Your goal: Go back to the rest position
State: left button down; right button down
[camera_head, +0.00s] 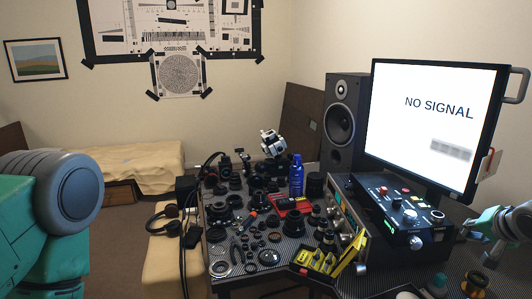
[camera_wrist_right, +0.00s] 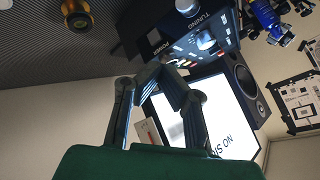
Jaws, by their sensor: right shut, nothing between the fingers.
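My right gripper (camera_head: 478,226) shows at the right edge of the head view, in front of the monitor's lower right side. It is shut and empty. In the right wrist view its two dark fingers (camera_wrist_right: 165,77) meet at their tips, with nothing between them. A teal and grey part of my left arm fills the lower left of the head view; the left gripper itself is out of view.
The table (camera_head: 225,281) is crowded with lenses and tools, including a blue bottle (camera_head: 296,176) and yellow box (camera_head: 318,257). A control box (camera_head: 405,210), monitor (camera_head: 432,125) and speaker (camera_head: 345,122) stand at right. A brass part (camera_wrist_right: 76,14) lies on the dark surface near the right wrist.

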jog(key=s+a+f+n+g+b, duration=0.1)
jog(key=s+a+f+n+b, duration=0.1)
jog(key=s+a+f, duration=0.3)
jog(key=s+a+f+n+g+y+b, duration=0.1)
jog(key=s+a+f, duration=0.3)
jog(key=f, duration=0.8)
jog(key=s+a+f+n+g+b, duration=0.2)
jog(key=s+a+f, duration=0.3)
jog(key=s+f, duration=0.2)
jog(key=shift+s+a+f+n+g+b, duration=0.15)
jog(key=shift+a+f+n+b, duration=0.05)
jog(key=shift+f, duration=0.15)
jog(key=shift+s+a+f+n+g+b, duration=0.1)
jog(key=shift+a+f+n+g+b, duration=0.1)
jog(key=shift+f, duration=0.1)
jog(key=s+a+f+n+g+b, duration=0.1)
jog(key=s+a+f, duration=0.1)
jog(key=s, duration=0.5)
jog(key=s+a+f+n+g+b, duration=0.1)
jog(key=s+a+f+n, duration=0.1)
jog(key=s+f, duration=0.2)
jog(key=s+a+f+n+g+b, duration=0.1)
jog(key=s+f, duration=0.3)
jog(key=s, duration=0.5)
jog(key=shift+s+a+n+g+b, duration=0.3)
jog(key=shift+a+n+g+b, duration=0.15)
jog(key=shift+a+n, duration=0.35)
jog(key=shift+w+a, duration=0.15)
jog(key=shift+a, duration=0.05)
